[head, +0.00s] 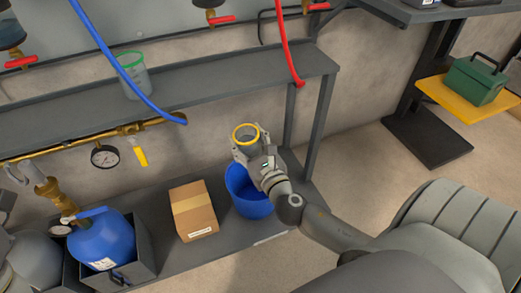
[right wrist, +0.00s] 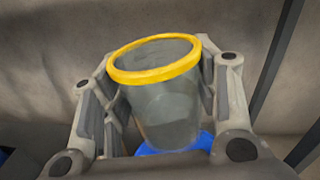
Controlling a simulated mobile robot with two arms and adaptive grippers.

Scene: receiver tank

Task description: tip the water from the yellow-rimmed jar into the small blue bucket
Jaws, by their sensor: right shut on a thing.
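The yellow-rimmed jar (head: 245,133) is held by my right gripper (head: 246,144), whose fingers close on both its sides. In the right wrist view the jar (right wrist: 160,95) sits between the fingers, grey and see-through, with its mouth upward and slightly tilted. Whether water is in it I cannot tell clearly. The small blue bucket (head: 240,193) stands on the lower shelf, below and partly hidden by my right gripper and arm. A bit of the bucket (right wrist: 178,146) shows beneath the jar in the right wrist view. My left gripper is not in view.
A cardboard box (head: 193,211) stands left of the bucket on the lower shelf (head: 170,258). A blue tank (head: 103,240) is further left. A green-rimmed jar (head: 134,80) stands on the upper shelf (head: 215,88). Blue (head: 108,55) and red (head: 284,45) hoses hang above.

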